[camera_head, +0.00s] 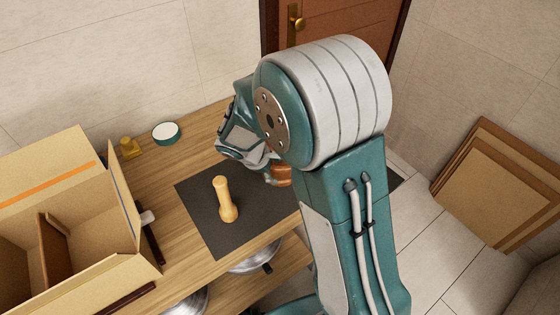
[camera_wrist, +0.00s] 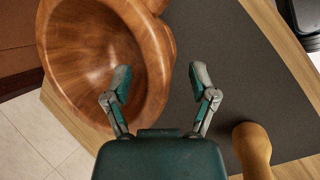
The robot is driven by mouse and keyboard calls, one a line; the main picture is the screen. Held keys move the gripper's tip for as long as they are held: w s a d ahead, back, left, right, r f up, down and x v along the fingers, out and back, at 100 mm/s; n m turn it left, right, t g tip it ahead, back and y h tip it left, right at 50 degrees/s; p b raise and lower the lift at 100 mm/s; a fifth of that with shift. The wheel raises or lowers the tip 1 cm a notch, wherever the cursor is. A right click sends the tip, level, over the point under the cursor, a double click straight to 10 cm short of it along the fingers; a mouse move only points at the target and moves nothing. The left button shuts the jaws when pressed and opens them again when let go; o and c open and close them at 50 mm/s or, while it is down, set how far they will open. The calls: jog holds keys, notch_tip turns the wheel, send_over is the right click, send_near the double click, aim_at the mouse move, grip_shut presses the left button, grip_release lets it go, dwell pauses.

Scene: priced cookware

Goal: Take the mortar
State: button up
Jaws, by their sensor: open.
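The mortar, a brown wooden bowl (camera_wrist: 80,55), fills the upper left of the wrist view, its hollow facing the camera. In the head view only a small part of the mortar (camera_head: 282,177) shows beside my arm, on the dark mat. My gripper (camera_wrist: 160,84) is open and empty. Its left finger overlaps the bowl's right side in the picture, and its right finger is over the mat; I cannot tell whether either touches.
The dark mat (camera_head: 205,225) lies on a wooden table (camera_head: 185,160). An open cardboard box (camera_head: 60,200) stands at the left. A green-and-white round item (camera_head: 166,131) and a small yellow object (camera_head: 130,147) are behind. Metal cookware (camera_head: 250,262) is on a lower shelf.

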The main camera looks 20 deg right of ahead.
jog(key=x, duration=0.2)
jog(key=shift+d+f, duration=0.25)
jog(key=shift+d, duration=0.05)
jog(key=shift+a, duration=0.15)
jog(key=shift+a, duration=0.1)
jog(key=c, duration=0.4)
grip_shut()
jog(key=shift+r, duration=0.15)
